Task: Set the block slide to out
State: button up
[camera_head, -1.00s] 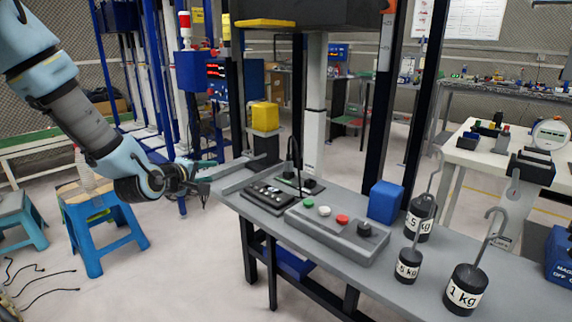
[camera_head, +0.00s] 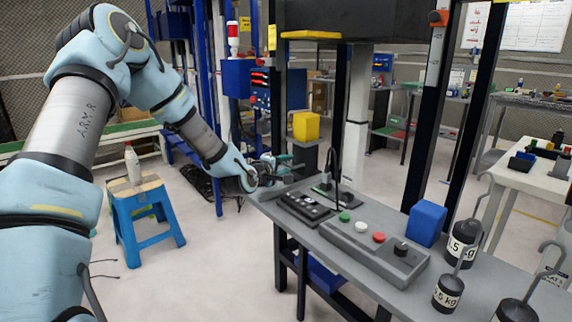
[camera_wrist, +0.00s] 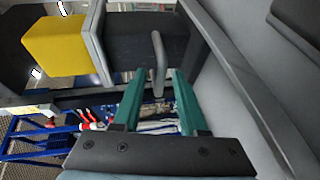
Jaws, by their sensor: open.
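The block slide has a dark carriage (camera_wrist: 130,40) with a grey upright handle and a yellow block (camera_wrist: 55,47) on its far side in the wrist view. In the head view the yellow block (camera_head: 306,126) sits above the far left end of the grey bench. My gripper (camera_wrist: 159,76) is open, its two green fingers pointing at the carriage. The grey handle (camera_wrist: 158,60) appears between the fingertips; I cannot tell whether they touch it. In the head view my gripper (camera_head: 282,163) is small and partly hidden by my wrist, beside the slide.
A control box (camera_head: 375,248) with coloured buttons and a black device (camera_head: 305,207) lie on the bench. A blue block (camera_head: 427,222) and hooked weights (camera_head: 449,292) stand to the right. A blue stool (camera_head: 147,219) with a bottle stands left on open floor.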

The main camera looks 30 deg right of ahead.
jog(key=shift+w+d, duration=0.1)
jog(key=shift+d, duration=0.05)
grip_shut()
jog(key=shift+f, duration=0.1)
dwell(1.4)
